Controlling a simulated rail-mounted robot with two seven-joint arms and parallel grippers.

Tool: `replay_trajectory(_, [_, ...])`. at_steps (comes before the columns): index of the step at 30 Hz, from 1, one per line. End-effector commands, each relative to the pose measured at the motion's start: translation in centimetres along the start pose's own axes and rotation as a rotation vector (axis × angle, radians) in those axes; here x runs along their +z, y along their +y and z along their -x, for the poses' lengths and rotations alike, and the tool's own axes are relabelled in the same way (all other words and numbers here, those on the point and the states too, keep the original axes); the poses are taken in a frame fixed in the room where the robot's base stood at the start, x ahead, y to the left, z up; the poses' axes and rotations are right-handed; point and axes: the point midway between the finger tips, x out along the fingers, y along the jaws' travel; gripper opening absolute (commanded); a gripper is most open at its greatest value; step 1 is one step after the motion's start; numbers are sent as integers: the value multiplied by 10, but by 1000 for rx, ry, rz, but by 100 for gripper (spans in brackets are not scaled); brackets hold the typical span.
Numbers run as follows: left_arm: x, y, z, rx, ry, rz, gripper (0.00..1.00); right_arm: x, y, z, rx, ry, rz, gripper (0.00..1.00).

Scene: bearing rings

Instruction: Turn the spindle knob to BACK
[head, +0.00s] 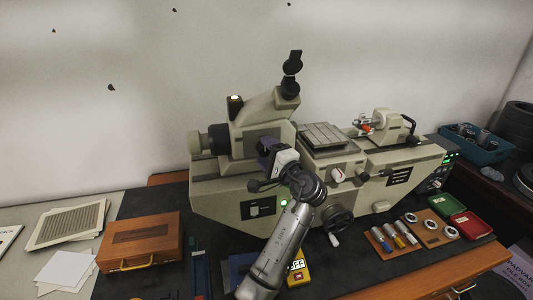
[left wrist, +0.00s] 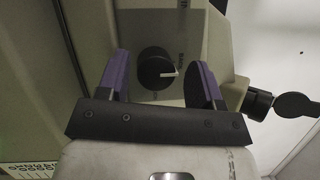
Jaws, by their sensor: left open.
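The spindle knob (left wrist: 155,68) shows in the left wrist view as a round black dial with a white pointer line toward the picture's right. It sits on the pale face of the grinding machine (head: 235,195). My left gripper (left wrist: 161,64) is open, with its purple fingers on either side of the knob and a gap to each. I cannot tell how deep the fingertips reach. In the head view the left gripper (head: 272,152) is against the machine's headstock, and the hand and arm hide the knob. My right gripper is not in view.
A handwheel (head: 340,220) and a white lever knob (head: 337,175) are right of my arm. A yellow OFF box (head: 298,270) is beside my forearm. A wooden case (head: 140,243) stands left. Rings and gauges lie on a wooden board (head: 385,240) at right.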

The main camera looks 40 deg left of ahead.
Motion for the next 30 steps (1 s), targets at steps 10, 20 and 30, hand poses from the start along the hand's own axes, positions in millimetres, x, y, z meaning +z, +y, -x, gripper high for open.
replay_trajectory(10, [-1, 5, -1, 7, 0, -7, 63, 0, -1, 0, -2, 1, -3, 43])
replay_trajectory(20, [0, 6, -2, -12, 1, -59, 63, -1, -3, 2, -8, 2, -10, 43])
replay_trajectory(30, [3, 3, -4, -204, 16, -518, 63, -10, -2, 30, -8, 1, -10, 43])
